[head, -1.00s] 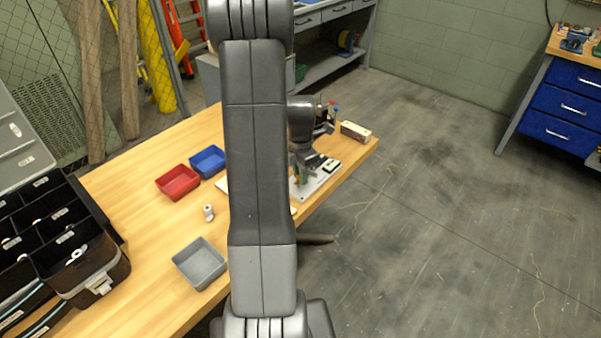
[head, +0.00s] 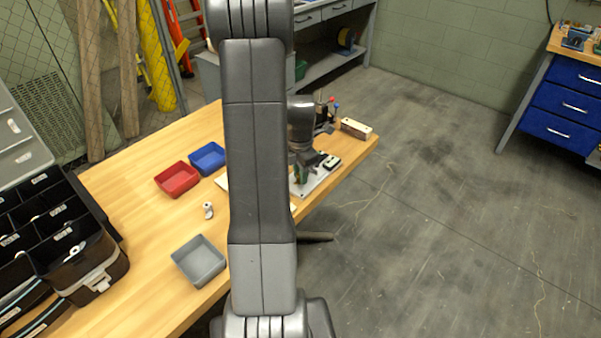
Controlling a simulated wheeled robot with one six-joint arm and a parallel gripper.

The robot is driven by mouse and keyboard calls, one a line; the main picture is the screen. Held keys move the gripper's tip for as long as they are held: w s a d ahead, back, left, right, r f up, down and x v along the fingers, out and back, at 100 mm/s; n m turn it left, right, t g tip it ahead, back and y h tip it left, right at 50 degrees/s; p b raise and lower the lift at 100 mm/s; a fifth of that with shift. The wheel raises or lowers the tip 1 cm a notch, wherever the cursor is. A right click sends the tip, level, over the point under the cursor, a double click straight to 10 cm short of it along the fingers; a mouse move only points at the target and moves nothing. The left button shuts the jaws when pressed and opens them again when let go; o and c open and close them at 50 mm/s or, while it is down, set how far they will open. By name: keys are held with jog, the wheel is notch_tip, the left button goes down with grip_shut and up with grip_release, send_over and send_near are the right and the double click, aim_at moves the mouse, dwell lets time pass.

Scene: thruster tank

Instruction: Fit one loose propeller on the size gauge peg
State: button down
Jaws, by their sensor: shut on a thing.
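My gripper (head: 301,172) is low over the white board (head: 323,180) at the table's right end, partly hidden behind my own arm. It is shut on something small. A bit of green shows at the fingertips, but the held thing is too small and covered to make out its shape; it may be a propeller. I cannot pick out the size gauge peg or any loose propeller for certain. A small white piece with a dark part (head: 208,210) stands on the table left of my arm.
Red (head: 177,192), blue (head: 196,168) and grey (head: 180,262) trays stand on the wooden table (head: 140,185). A black compartment case (head: 122,268) is at left. A dark-and-white block (head: 331,162), a pale block (head: 356,132) and a tool stand (head: 323,117) are near my gripper.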

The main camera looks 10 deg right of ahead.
jog(key=c, duration=1.2)
grip_release()
jog(key=shift+r, duration=0.1)
notch_tip(320, 180, up, 18)
jog(key=p, duration=0.4)
jog(key=shift+f, duration=0.2)
jog(key=shift+f, duration=0.1)
notch_tip(320, 180, down, 16)
jog(key=b, duration=0.4)
jog(key=shift+s, duration=0.1)
